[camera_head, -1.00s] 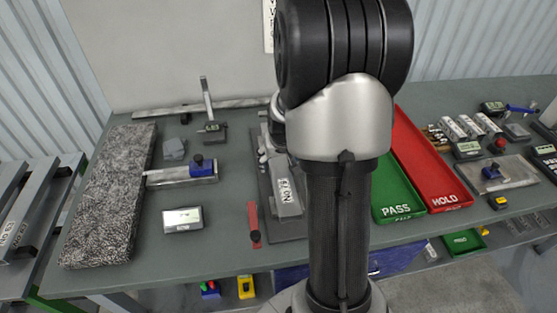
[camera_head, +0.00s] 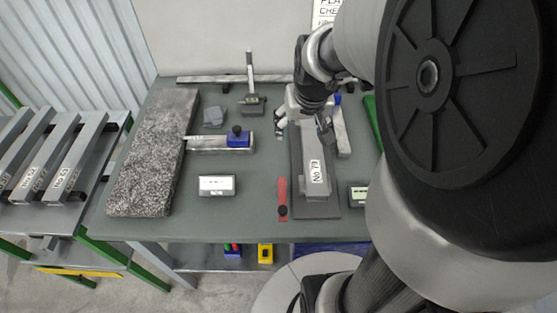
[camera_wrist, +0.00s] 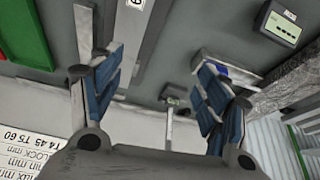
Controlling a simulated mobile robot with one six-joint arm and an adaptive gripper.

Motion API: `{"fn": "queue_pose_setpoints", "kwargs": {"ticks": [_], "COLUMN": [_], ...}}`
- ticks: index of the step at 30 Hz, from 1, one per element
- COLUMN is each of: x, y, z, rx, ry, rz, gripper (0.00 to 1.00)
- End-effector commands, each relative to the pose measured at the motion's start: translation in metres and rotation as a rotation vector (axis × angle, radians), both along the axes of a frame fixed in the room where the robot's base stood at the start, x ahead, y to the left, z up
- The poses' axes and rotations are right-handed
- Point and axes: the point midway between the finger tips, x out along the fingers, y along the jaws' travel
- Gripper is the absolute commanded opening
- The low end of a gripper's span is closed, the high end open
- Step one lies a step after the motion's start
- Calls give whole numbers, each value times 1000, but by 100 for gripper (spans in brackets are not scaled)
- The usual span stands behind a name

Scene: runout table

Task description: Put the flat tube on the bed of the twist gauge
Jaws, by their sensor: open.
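A grey flat tube with a "No 17" label (camera_head: 317,172) lies lengthwise on a dark grey bed plate (camera_head: 328,211), which looks like the twist gauge. Its labelled part also shows at the top of the wrist view (camera_wrist: 127,30). My gripper (camera_head: 302,126) is over the far end of the plate, with its fingers spread and nothing held. In the wrist view my gripper (camera_wrist: 158,88) has its blue-padded fingers wide apart, the tube appearing nearer the left finger. I cannot tell the height of the fingers above the tube. My arm hides the right side of the table.
A speckled granite block (camera_head: 152,150) stands at the left. More tubes rest on a rack (camera_head: 62,220).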

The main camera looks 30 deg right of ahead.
Motion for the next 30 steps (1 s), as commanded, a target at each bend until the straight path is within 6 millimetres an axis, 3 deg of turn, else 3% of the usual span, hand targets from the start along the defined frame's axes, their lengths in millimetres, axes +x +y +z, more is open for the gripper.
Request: {"fn": "queue_pose_setpoints", "kwargs": {"ticks": [1, 6, 9, 12, 18, 30], "x": [-9, -63, -97, -124, -149, -150], "y": [31, 112, 143, 162, 175, 175], "z": [19, 53, 62, 64, 63, 63], "rx": [-5, -5, -4, -6, -5, -5], "ry": [-12, -16, -16, -15, -12, -11], "rz": [59, 228, 311, 373, 425, 425], "gripper": [70, 70, 70, 70, 70, 70]}}
